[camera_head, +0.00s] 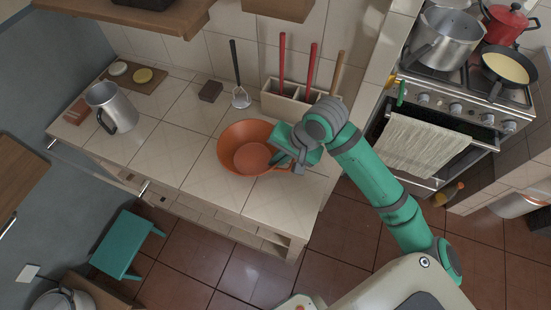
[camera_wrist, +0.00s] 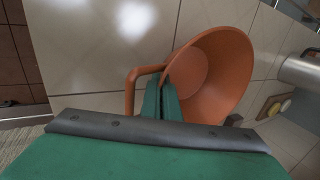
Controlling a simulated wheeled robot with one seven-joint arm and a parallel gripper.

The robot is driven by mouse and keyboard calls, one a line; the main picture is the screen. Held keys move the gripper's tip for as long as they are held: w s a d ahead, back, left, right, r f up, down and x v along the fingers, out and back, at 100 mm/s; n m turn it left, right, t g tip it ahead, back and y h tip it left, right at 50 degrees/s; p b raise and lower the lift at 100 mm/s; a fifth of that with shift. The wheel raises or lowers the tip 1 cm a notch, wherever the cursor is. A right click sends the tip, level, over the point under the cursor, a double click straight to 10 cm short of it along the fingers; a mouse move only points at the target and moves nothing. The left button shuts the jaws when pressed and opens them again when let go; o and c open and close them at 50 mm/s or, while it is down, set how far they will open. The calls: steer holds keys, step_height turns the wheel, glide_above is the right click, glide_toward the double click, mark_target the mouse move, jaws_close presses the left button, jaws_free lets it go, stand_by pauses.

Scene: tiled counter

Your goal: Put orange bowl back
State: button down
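The orange bowl (camera_head: 240,133) is at the front middle of the tiled counter, with its hollow facing up in the head view. Whether it rests on the tiles or is slightly raised I cannot tell. My gripper (camera_head: 287,160) is at its right side, by the loop handle. In the wrist view the bowl (camera_wrist: 232,65) shows its inside, with the handle on the left. My green fingers (camera_wrist: 162,98) are close together at the rim beside the handle, seemingly one on each side of the wall. The contact itself is partly hidden.
A utensil box (camera_head: 290,103) with red-handled tools stands behind the bowl, beside a masher (camera_head: 239,95). A metal pitcher (camera_head: 115,108) and a cutting board (camera_head: 135,77) are at left. A wooden shelf (camera_head: 150,14) hangs above. The stove (camera_head: 470,100) is at right. Tiles left of the bowl are clear.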

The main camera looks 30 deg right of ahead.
steer(key=c, duration=2.5)
jaws_free()
steer(key=shift+a, duration=0.25)
steer(key=o, duration=0.5)
steer(key=shift+w, duration=0.1)
steer(key=shift+a, duration=0.1)
steer(key=v, duration=1.2)
steer(key=shift+w+r, duration=0.1)
